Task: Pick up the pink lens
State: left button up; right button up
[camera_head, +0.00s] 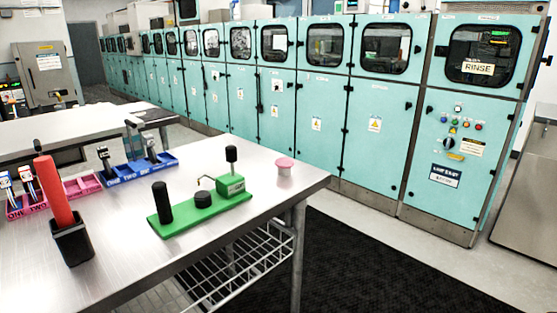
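The pink lens (285,165) is a small round piece with a pink top and a paler lower part. It stands near the far right corner of the steel table (130,270), apart from the other things on it. The green base (199,216) with black posts and a green block stands to its left. Neither of my grippers shows in the head view.
A black holder (72,243) with a red rod (55,192) stands at the left. Pink (78,188) and blue (127,171) labelled trays hold small modules along the back. Teal cabinets (378,135) line the wall. A dark mat (370,265) lies right of the table.

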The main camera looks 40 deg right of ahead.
aim_at(283, 162)
jog(key=i+l+u, duration=0.15)
jog(key=l, duration=0.65)
jog(key=l+u, duration=0.15)
jog(key=l, duration=0.6)
jog(key=l+u, duration=0.1)
jog(key=l, duration=2.35)
